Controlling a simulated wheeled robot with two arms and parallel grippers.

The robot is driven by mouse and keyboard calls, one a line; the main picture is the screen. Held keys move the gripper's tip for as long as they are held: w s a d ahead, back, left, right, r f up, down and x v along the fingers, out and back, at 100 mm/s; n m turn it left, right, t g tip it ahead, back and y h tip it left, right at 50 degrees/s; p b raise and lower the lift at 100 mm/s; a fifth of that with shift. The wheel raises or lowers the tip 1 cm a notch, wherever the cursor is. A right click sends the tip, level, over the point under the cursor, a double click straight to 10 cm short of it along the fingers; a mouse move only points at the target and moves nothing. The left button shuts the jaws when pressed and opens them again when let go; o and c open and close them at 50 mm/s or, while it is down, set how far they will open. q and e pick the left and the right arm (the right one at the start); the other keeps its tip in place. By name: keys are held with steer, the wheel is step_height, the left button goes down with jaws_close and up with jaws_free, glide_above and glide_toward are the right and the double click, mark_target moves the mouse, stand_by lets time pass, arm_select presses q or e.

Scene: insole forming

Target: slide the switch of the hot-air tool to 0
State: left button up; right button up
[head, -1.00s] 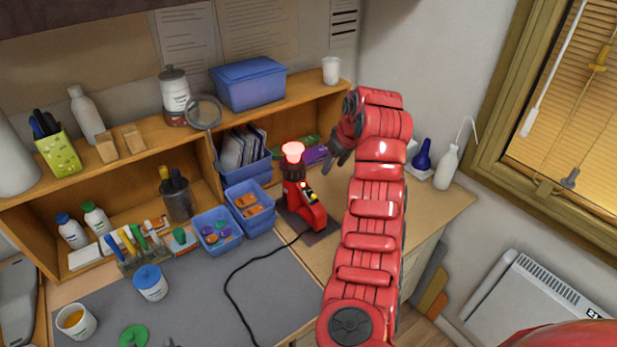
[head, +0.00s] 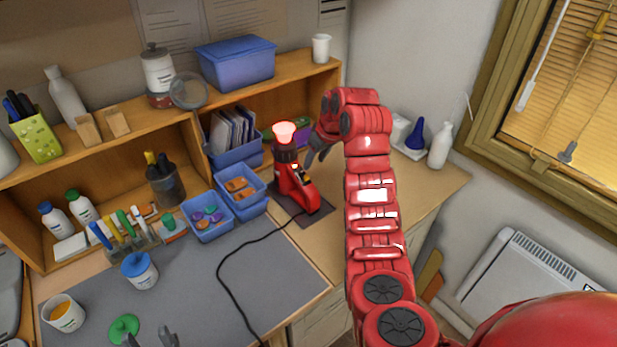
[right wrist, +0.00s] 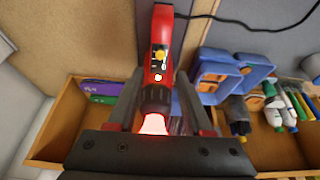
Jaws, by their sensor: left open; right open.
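The red hot-air tool (head: 297,190) stands upright on a dark pad at the right of the desk, its nozzle (head: 284,133) glowing red. Its control panel with a yellow switch (right wrist: 160,55) shows in the right wrist view; the switch's markings are too small to read. My right gripper (head: 315,158) is open just right of the tool. In the right wrist view its fingers (right wrist: 157,108) appear on either side of the nozzle end, with the switch beyond the fingertips; contact is not clear. My left gripper (head: 149,339) is open and empty at the bottom edge.
Blue bins (head: 209,220) stand close left of the tool. A black cord (head: 222,275) runs from it across the grey mat (head: 265,270). Wooden shelves (head: 130,138) rise behind. Bare desk lies right of the tool.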

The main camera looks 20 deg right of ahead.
mark_target(307, 176)
steer(key=p+x, duration=0.2)
steer(key=x, duration=0.3)
steer(key=shift+w+f, duration=0.15)
steer(key=shift+f, duration=0.15)
steer(key=shift+p+x, duration=0.35)
steer(key=shift+x, duration=0.6)
steer(key=shift+w+a+f, duration=0.1)
steer(key=shift+f, duration=0.2)
jaws_close()
